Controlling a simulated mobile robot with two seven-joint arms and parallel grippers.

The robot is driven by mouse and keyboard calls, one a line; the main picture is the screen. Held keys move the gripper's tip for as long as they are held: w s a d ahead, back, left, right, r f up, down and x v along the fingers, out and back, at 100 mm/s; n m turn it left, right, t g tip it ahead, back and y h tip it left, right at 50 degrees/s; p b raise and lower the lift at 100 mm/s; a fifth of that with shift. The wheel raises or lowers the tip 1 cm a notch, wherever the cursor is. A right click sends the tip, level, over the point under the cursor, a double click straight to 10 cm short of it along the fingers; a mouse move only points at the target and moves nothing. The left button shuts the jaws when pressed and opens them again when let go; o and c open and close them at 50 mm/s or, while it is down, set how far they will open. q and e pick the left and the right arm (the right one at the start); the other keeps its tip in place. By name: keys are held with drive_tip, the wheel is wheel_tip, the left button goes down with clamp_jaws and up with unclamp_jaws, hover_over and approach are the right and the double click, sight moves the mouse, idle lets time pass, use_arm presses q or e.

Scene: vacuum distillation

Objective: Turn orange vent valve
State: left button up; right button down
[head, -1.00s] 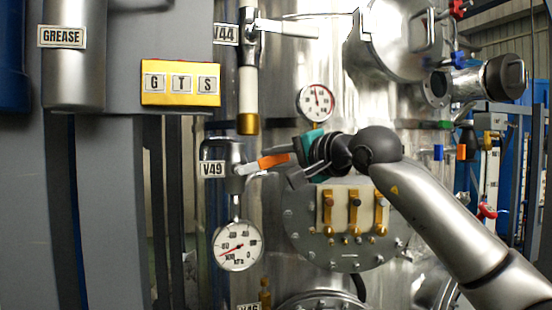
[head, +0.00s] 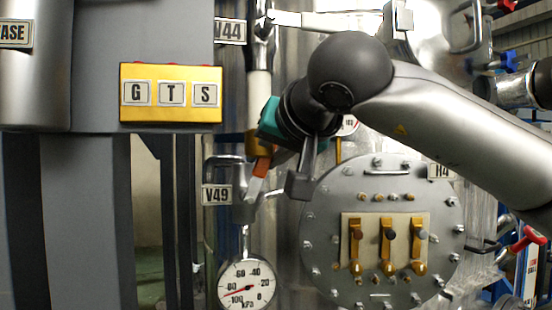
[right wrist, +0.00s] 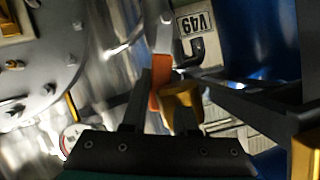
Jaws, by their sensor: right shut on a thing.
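The vent valve's orange handle (head: 261,167) slants steeply up and to the right from the metal valve body (head: 245,210), next to the V49 label (head: 217,194). My right gripper (head: 278,172) is shut on the orange handle. In the right wrist view the orange handle (right wrist: 159,80) stands at the fingers (right wrist: 160,98), with one dark finger close along its left side. The other fingertip is hard to make out near the gold fitting. My left gripper is not in view.
A pressure gauge (head: 246,285) hangs below the valve. A gold fitting (right wrist: 182,104) sits close to the fingers. A bolted round flange (head: 330,225) is at right, and a yellow G T S panel (head: 171,108) is at left. The V44 valve handle (head: 325,22) juts out above.

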drive_tip(key=shift+s+a+r+n+h, duration=0.15)
drive_tip(key=shift+a+r+n+h, duration=0.15)
drive_tip(key=shift+a+n, duration=0.1)
drive_tip(key=shift+s+a+f+n+h+p, duration=0.1)
drive_tip(key=shift+a+n+h+p, duration=0.2)
drive_tip(key=shift+a+n+p, duration=0.15)
drive_tip(key=c, duration=0.7)
unclamp_jaws()
